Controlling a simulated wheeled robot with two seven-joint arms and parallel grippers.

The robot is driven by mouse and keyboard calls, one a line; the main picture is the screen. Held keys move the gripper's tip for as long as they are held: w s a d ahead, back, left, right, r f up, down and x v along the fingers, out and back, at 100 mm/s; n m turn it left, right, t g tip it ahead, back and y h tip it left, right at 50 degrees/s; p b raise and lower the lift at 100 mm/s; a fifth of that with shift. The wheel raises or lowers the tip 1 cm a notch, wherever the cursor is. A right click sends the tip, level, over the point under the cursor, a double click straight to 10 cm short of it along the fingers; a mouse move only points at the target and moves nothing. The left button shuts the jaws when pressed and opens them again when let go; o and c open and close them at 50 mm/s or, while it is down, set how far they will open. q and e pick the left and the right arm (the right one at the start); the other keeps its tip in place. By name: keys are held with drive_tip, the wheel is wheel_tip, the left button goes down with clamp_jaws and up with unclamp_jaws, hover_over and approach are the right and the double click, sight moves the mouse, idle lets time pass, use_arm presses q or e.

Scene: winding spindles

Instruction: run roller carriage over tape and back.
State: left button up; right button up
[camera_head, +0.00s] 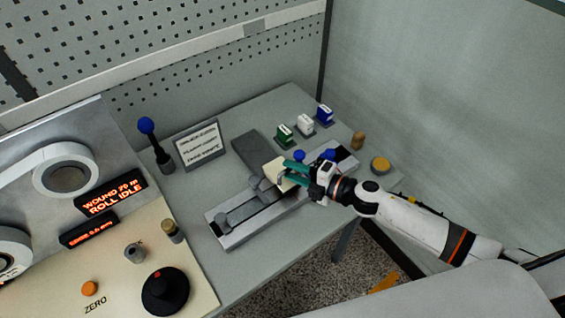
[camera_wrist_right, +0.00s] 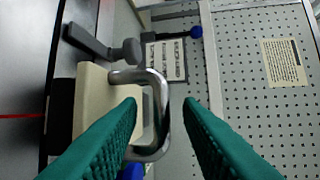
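The roller carriage (camera_head: 277,170) is a cream block on a long grey track (camera_head: 232,238) on the table, and it also shows in the right wrist view (camera_wrist_right: 92,105). A bent metal handle (camera_wrist_right: 160,98) sticks out from its side. My right gripper (camera_head: 287,174) is at the carriage. In the right wrist view its green fingers (camera_wrist_right: 160,108) are apart, one on each side of the handle's outer bar, with a gap visible. The tape cannot be made out; the carriage and gripper hide part of the track. My left gripper is not in view.
Green, white and blue stamp-like blocks (camera_head: 305,126) stand behind the track, with a wooden peg (camera_head: 358,140) and a yellow-topped disc (camera_head: 380,164) at right. A sign (camera_head: 199,144) and blue-knobbed lever (camera_head: 155,145) stand at back left. The winding panel (camera_head: 120,262) fills the left.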

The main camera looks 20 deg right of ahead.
sight(283, 168)
drive_tip(key=shift+x, duration=1.85)
drive_tip(key=shift+s, duration=0.1)
clamp_jaws()
